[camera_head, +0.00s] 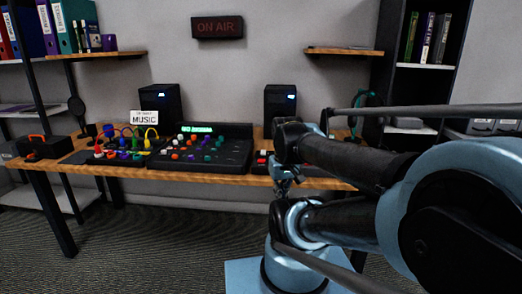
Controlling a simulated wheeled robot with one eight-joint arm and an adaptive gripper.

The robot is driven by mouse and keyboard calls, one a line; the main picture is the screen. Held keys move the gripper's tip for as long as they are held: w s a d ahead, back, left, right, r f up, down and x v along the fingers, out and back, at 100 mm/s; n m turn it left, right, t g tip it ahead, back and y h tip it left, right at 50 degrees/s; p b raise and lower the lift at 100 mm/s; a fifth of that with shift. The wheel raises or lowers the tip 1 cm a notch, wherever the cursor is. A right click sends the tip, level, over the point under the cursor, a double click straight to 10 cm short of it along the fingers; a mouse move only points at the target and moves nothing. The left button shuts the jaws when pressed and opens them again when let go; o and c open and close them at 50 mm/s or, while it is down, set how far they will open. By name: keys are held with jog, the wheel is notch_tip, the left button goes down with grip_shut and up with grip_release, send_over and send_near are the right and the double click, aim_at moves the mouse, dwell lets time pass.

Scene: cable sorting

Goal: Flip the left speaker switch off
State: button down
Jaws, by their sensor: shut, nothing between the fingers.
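The left speaker (155,112) is a black upright box at the back of the wooden desk, against the wall. A small blue light shows high on its front; the switch itself is too small to make out. The right speaker (275,104) is a similar black box with a blue light, also at the back. My gripper (281,189) is small and dark in this view, in front of the desk's front edge and to the right of the left speaker. It is shut and empty, well apart from both speakers.
A black mixer (205,156) with coloured knobs and a MUSIC sign (144,117) stand before the left speaker. Coloured cables (127,133) rise from a panel at left. A toolbox (42,147) sits at the desk's left end. My arm hides the desk's right part.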

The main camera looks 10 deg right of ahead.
jog(key=w+r+n, duration=0.6)
jog(key=w+r, duration=0.6)
jog(key=w, duration=0.3)
notch_tip(320, 180, up, 5)
jog(key=n, duration=0.8)
send_over(260, 152)
jog(key=s, duration=0.2)
jog(key=shift+s+a+g, duration=0.15)
jog(key=shift+a+g, duration=0.05)
jog(key=shift+g, duration=0.2)
jog(key=shift+f, duration=0.1)
jog(key=f, duration=0.4)
jog(key=w+f, duration=0.1)
jog(key=f, duration=0.8)
jog(key=shift+w+d+f, duration=0.2)
jog(key=shift+w+f, duration=0.1)
jog(key=shift+f, duration=0.1)
jog(key=shift+a, duration=0.1)
jog(key=shift+f, duration=0.1)
